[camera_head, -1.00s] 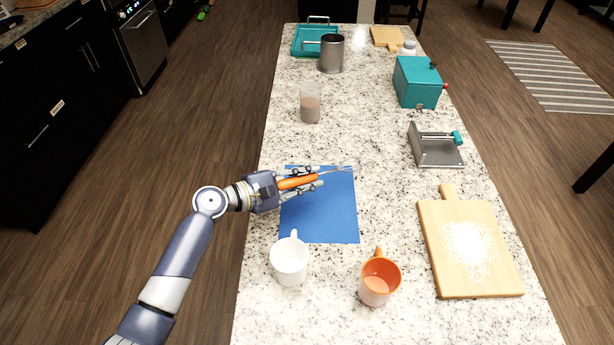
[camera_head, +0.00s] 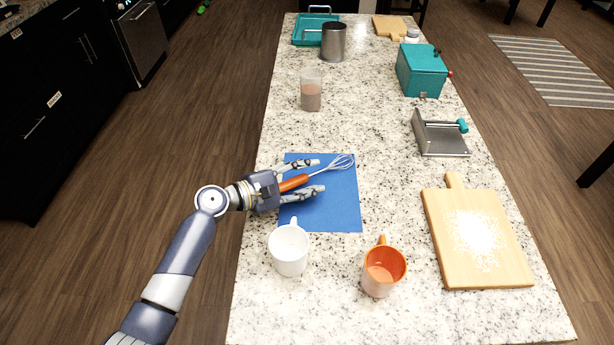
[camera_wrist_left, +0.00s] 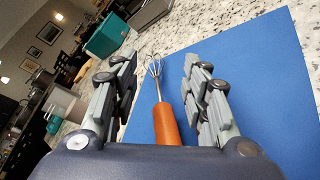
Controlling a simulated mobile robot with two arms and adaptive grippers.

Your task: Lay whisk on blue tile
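The whisk (camera_head: 294,183) has an orange handle and a wire head, and lies over the blue tile (camera_head: 335,212) in the head view. Its wire head points to the upper right, near the tile's far right corner. My left gripper (camera_head: 318,176) is open, with a finger on each side of the handle and apart from it. In the left wrist view the whisk (camera_wrist_left: 166,122) lies between the spread fingers (camera_wrist_left: 158,90), on or just above the blue tile (camera_wrist_left: 255,85). My right gripper is not in view.
A white mug (camera_head: 289,251) stands at the tile's near edge, and an orange mug (camera_head: 383,270) stands to its right. A cutting board (camera_head: 440,235) with white powder lies at the right. A glass (camera_head: 311,92) stands beyond the tile.

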